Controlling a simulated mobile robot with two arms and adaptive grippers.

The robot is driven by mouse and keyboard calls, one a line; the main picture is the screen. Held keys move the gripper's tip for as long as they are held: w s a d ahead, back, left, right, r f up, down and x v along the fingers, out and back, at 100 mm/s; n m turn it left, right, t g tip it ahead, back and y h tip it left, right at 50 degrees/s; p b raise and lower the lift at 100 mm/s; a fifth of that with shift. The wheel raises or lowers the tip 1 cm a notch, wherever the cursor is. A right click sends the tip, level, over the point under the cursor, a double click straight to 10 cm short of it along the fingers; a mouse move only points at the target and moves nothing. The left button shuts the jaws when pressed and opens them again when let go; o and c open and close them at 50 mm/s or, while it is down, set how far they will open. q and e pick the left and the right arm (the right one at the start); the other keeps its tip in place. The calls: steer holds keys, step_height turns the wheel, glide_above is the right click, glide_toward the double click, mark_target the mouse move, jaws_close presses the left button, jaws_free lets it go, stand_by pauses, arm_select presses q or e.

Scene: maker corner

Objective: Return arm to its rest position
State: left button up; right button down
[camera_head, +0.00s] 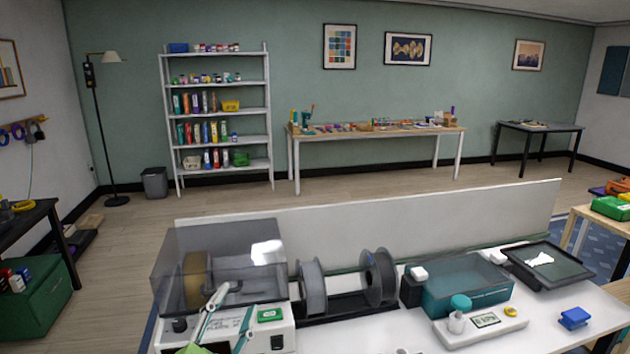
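My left gripper (238,298) shows at the lower left, in front of the clear-lidded filament box (275,343). Its two slim white-and-teal fingers point up and away from me and stand apart, with nothing seen between their tips. The fingers overlap the front of the box in the picture; I cannot tell whether they touch it. The rest of my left arm is mostly below the picture edge. My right gripper is not in view.
Along the white bench (540,335) stand filament spools (312,288), a teal case (465,292), a pale tray with a teal-capped bottle (460,312), a dark framed tray (565,262) and a blue block (574,317). A low white panel (400,225) backs the bench. Open floor lies beyond.

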arm_select(q)
steer(key=s+a+f+n+g+y, duration=0.2)
steer(key=s+f, duration=0.1)
steer(key=f, duration=0.3)
steer(key=s+a+f+n+g+y, duration=0.1)
steer(key=s+a+f+n+g, duration=0.15)
steer(key=f, duration=0.35)
steer(key=s+a+f+n+g, duration=0.1)
steer(key=s+f+n+g, duration=0.1)
steer(key=s+f+g, duration=0.75)
steer(key=s+f+n+g, duration=0.2)
steer(key=s+f, duration=0.5)
steer(key=s, duration=0.7)
steer(key=s+f+g, duration=0.1)
steer(key=s+f, duration=0.2)
steer(key=f, duration=2.5)
steer(key=s+a+f+g, duration=0.1)
steer(key=s+a+f, duration=0.2)
steer(key=s+f, duration=1.1)
steer(key=s, duration=0.2)
steer(key=shift+s+a+f, duration=0.15)
steer(key=shift+s+f, duration=0.15)
